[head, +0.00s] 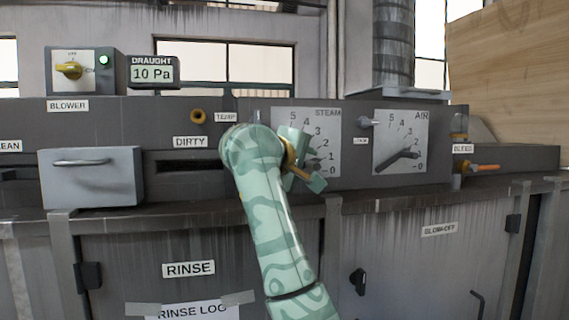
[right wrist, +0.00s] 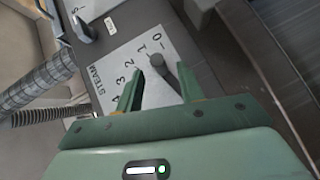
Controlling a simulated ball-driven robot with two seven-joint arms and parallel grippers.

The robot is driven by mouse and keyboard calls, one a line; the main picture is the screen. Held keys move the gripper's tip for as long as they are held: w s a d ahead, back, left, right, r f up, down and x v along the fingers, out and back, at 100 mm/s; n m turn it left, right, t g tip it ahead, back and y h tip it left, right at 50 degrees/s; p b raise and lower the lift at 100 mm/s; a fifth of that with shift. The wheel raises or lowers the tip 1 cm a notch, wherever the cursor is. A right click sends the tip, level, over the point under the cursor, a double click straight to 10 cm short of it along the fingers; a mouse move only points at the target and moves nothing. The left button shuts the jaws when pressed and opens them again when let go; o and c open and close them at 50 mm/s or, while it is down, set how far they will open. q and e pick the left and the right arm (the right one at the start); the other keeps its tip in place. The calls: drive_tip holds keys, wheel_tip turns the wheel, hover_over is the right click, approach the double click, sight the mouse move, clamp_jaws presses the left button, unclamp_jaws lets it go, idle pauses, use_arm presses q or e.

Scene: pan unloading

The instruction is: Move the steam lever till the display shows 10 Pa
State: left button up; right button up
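The draught display (head: 152,73) reads 10 Pa. The steam dial plate (head: 328,135) is marked 0 to 5 and is partly covered by my right gripper (head: 306,163). The dark steam lever (right wrist: 158,62) shows in the right wrist view, with its knob end near the 0 and 1 marks. My right gripper (right wrist: 160,80) is open there, its two fingers apart on either side of the lever. I cannot tell whether a finger touches it. The lever's base is hidden by the gripper. My left gripper is not in view.
The air dial (head: 401,140), with its own lever near the low marks, is right of the steam dial. An orange-handled bleed valve (head: 485,167) is farther right. The blower box (head: 80,70) has a yellow knob and green light. A grey drawer (head: 92,178) juts out at left.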

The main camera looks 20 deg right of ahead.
drive_tip(key=b+v, duration=0.1)
drive_tip(key=v, duration=1.1)
drive_tip(key=shift+a, duration=0.1)
